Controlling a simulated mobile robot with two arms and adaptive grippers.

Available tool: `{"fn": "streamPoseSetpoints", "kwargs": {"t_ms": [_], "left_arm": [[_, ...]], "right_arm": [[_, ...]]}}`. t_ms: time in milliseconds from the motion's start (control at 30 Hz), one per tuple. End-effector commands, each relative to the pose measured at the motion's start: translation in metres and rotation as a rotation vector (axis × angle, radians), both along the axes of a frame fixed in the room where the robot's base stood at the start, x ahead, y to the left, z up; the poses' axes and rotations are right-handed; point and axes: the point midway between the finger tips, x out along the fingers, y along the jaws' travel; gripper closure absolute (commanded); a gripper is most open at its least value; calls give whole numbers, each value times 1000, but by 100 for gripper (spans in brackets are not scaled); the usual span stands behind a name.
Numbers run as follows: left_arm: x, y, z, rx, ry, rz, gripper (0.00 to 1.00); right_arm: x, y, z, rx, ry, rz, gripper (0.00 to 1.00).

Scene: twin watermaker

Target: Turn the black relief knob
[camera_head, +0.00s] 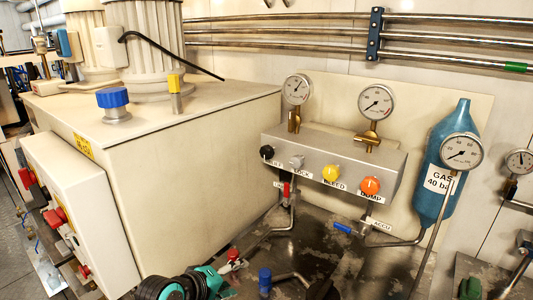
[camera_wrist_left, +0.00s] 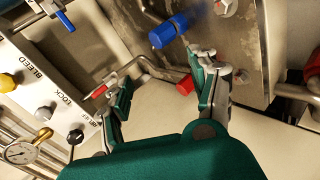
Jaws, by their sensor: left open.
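The black relief knob (camera_head: 267,152) is at the left end of the sloped grey valve panel (camera_head: 325,150). It also shows in the left wrist view (camera_wrist_left: 75,137), at the lower left beside the left finger. My left gripper (camera_head: 232,270) is low at the bottom of the head view, below and in front of the panel. In the left wrist view its two teal fingers (camera_wrist_left: 160,78) are spread apart with nothing between them. The gripper is apart from the knob. My right gripper is not clearly in view.
On the panel beside the black knob are a grey knob (camera_head: 297,161), a yellow knob (camera_head: 331,173) and an orange knob (camera_head: 370,186). A red-handled valve (camera_head: 286,190) hangs under the panel. A red cap (camera_wrist_left: 185,85) and a blue cap (camera_wrist_left: 168,32) are near my left fingers.

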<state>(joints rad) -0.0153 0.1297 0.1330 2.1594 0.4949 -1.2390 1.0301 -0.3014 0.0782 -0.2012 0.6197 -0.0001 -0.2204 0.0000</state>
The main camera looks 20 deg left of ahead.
Motion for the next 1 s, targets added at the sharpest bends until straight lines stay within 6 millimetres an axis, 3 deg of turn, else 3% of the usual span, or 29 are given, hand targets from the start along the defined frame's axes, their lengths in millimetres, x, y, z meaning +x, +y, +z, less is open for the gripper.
{"fn": "streamPoseSetpoints", "kwargs": {"t_ms": [33, 100, 200, 333, 400, 567, 1000], "left_arm": [[30, 9, 36, -161, -58, 82, 38], [62, 21, 85, -421, -115, 177, 38], [91, 38, 145, -741, -168, 253, 38], [106, 52, 194, -1001, -192, 284, 38], [110, 56, 205, -1065, -194, 288, 38], [123, 53, 210, -1094, -193, 290, 38], [208, 20, 210, -1088, -190, 289, 38]], "right_arm": [[0, 0, 0, -1, 0, -1, 63], [0, -1, 0, -2, 0, -2, 63], [1, -2, -1, -3, -2, -2, 63], [1, -2, -1, -2, -3, -3, 63], [1, -2, 0, -2, -3, -3, 63], [2, -2, 2, -2, -3, -2, 63], [2, -2, 14, -2, -2, 0, 63]]}}
